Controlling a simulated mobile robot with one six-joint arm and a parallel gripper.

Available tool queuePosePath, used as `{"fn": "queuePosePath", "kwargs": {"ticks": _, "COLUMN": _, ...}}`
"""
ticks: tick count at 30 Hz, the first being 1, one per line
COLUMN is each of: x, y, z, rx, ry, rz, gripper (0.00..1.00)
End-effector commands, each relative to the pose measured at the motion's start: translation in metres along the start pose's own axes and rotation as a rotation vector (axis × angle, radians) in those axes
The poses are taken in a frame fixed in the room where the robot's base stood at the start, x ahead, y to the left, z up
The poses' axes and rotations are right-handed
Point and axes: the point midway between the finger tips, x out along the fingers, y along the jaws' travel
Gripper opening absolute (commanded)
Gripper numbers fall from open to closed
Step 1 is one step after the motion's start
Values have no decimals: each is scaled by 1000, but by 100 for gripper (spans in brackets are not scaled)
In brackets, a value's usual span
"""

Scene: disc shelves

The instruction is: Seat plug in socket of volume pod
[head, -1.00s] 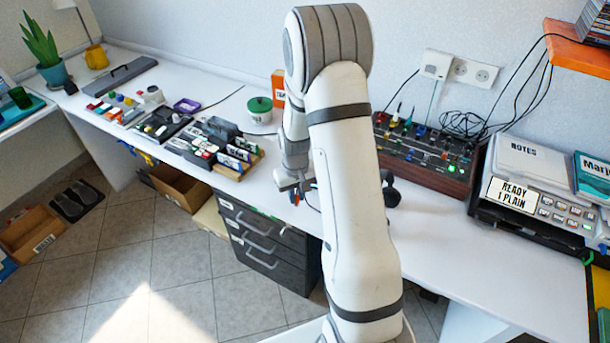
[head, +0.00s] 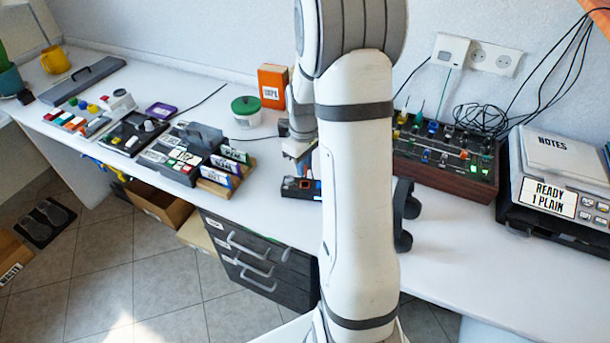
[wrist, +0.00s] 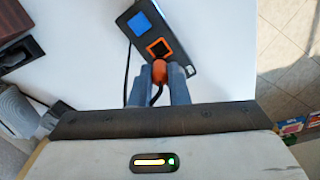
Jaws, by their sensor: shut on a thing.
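The volume pod is a dark slim box (wrist: 172,22) with a blue square on top and a square socket (wrist: 159,48) framed in orange. In the head view the pod (head: 291,190) lies on the white bench, partly behind my arm. My gripper (wrist: 159,74) is shut on the orange plug (wrist: 159,68), which has a black cord. The plug's front end is at the near edge of the socket in the wrist view; I cannot tell whether it is in. In the head view my gripper (head: 298,160) is just above the pod, and the plug is not discernible.
A dark mixer with coloured knobs (head: 440,168) stands right of my arm. A rack of labelled cartridges (head: 222,170) is to the left, a green-lidded pot (head: 246,112) and orange box (head: 272,86) behind. The bench's front edge is near the pod.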

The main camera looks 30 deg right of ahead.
Motion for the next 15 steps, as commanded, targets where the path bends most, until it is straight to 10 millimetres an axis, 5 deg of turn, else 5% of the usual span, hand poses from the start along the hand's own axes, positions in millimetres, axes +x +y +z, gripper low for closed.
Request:
{"fn": "queuePosePath", "kwargs": {"ticks": 10, "x": 39, "y": 1, "z": 1, "rx": 4, "ry": -2, "rz": -2, "gripper": 0}}
{"fn": "queuePosePath", "kwargs": {"ticks": 15, "x": 42, "y": 1, "z": 1, "rx": 5, "ry": 0, "rz": 0, "gripper": 0}}
